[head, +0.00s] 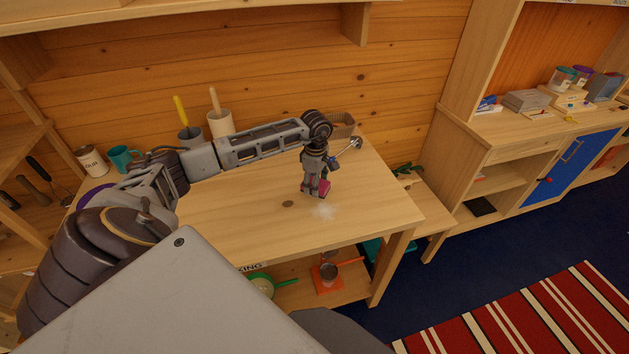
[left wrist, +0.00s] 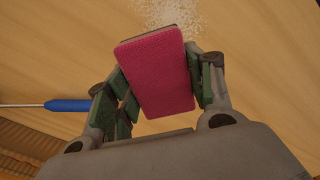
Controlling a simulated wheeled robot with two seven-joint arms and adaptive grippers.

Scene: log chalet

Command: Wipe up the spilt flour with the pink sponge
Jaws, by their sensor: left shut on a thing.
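The pink sponge (left wrist: 156,75) is held between the fingers of my left gripper (left wrist: 160,92), which is shut on it. In the head view my left gripper (head: 316,188) points down at the right part of the wooden table (head: 250,225), with the sponge (head: 323,189) between its fingertips. The spilt flour (head: 325,210) is a pale white patch just in front of the gripper. In the left wrist view the flour (left wrist: 178,14) lies just beyond the sponge's top end. I cannot tell whether the sponge touches the table. My right gripper is not in view.
A metal utensil (head: 352,146) and a wicker basket (head: 342,125) are behind the gripper. A blue-handled tool (left wrist: 66,105) lies left in the wrist view. A flour canister (head: 91,160), a teal mug (head: 120,158) and two crocks (head: 220,124) stand along the back. The table front is clear.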

